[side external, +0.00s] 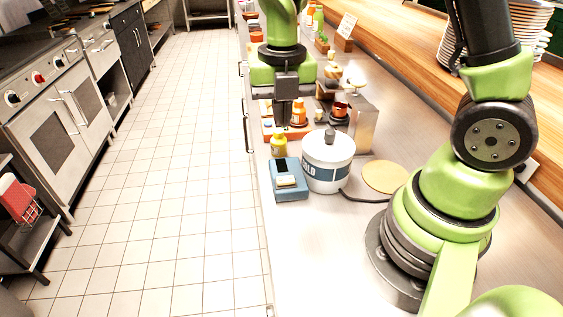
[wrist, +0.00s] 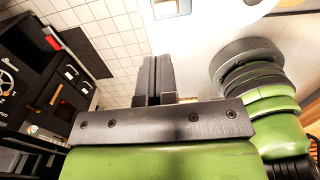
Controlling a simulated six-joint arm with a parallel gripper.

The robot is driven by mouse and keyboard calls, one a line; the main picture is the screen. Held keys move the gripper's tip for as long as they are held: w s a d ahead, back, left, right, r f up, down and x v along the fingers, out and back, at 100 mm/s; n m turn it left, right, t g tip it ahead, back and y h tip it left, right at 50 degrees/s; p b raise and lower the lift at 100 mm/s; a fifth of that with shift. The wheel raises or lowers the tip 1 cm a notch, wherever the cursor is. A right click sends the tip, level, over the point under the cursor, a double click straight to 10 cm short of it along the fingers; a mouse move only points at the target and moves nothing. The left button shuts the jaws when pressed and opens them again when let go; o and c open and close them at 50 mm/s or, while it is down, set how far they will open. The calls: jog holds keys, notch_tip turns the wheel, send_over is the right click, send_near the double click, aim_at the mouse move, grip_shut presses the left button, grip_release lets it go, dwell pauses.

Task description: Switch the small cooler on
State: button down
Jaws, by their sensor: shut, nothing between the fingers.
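The small cooler (side external: 329,165) is a white round tub with a lidded top, a dark knob and a blue band with partly visible lettering. It stands upright on the steel counter. A blue switch box (side external: 287,193) with a pale rocker (side external: 286,181) sits just left of it, and a dark cable runs by the tub's foot. Whether the rocker is on or off cannot be told. My gripper (side external: 285,122) is shut and empty, pointing down above the counter beyond the box. In the wrist view its fingers (wrist: 158,62) are together, and part of the box (wrist: 168,9) shows at the top edge.
A yellow-capped bottle (side external: 278,146) stands just behind the box. Orange jars (side external: 298,113) and a steel block (side external: 364,125) are farther back. A round tan board (side external: 385,177) lies right of the cooler. The counter in front of the box is clear; its left edge is close.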

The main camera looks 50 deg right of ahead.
aim_at(288, 179)
notch_tip(288, 179, down, 13)
jog(key=shift+r, duration=0.2)
dwell(0.4)
jog(key=shift+a+f, duration=0.1)
jog(key=shift+f, duration=0.2)
jog(key=shift+s+d+r, duration=0.2)
jog(key=shift+s+d, duration=0.35)
jog(key=shift+d, duration=0.05)
jog(key=shift+r, duration=0.1)
notch_tip(288, 179, up, 14)
dwell(0.6)
jog(key=shift+s+d, duration=0.1)
